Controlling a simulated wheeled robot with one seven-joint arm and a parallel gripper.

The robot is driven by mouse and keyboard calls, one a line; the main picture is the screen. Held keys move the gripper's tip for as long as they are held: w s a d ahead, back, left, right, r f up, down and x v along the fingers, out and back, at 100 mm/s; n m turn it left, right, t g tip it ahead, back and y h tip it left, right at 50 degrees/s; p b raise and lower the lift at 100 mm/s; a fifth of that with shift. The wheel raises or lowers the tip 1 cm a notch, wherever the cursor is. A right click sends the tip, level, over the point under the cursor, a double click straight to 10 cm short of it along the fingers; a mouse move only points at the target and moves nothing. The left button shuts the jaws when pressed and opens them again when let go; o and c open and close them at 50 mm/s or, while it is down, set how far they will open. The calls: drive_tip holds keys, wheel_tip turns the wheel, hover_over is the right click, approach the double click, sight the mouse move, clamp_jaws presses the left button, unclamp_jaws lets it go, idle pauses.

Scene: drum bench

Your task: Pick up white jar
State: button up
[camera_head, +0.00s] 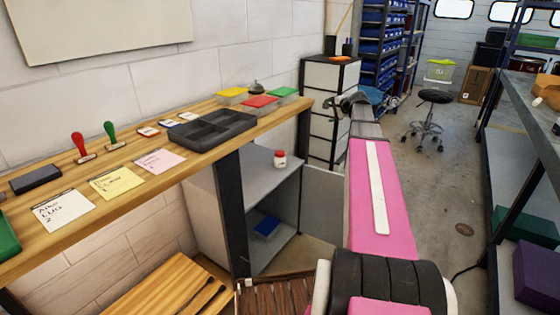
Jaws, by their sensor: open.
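A small white jar (280,162) with a red lid stands upright on the upper surface inside a grey open cabinet (299,178), under the right end of the wooden bench. My pink arm reaches away from the camera, to the right of the jar. My gripper (342,103) is at the far end of the arm, small and dark in the picture. It is open, apart from the jar, and appears higher and to its right. Its fingers are partly hard to make out.
The wooden bench (60,232) holds a dark divided tray (205,131), coloured boxes, stamps and paper notes. A dark bench leg (230,215) stands left of the cabinet opening. A blue box (267,227) lies lower in the cabinet. A drawer unit (322,105) stands behind.

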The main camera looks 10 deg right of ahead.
drive_tip(key=s+a+f+m+t+y, duration=0.1)
drive_tip(key=a+f+m+t+y, duration=0.2)
drive_tip(key=a+f+m, duration=0.65)
drive_tip(key=m+t+h, duration=0.2)
drive_tip(key=m+t, duration=0.1)
drive_tip(key=m, duration=0.6)
approach(282, 155)
drive_tip(key=w, duration=0.1)
drive_tip(key=shift+m, duration=0.25)
drive_tip(key=x, duration=0.5)
drive_tip(key=shift+w+d, duration=0.15)
drive_tip(key=shift+d, duration=0.05)
drive_tip(key=shift+a+x, duration=0.1)
drive_tip(key=shift+x, duration=1.3)
drive_tip(key=shift+a+x, duration=0.15)
drive_tip(key=shift+x, duration=1.3)
drive_tip(key=c, duration=1.1)
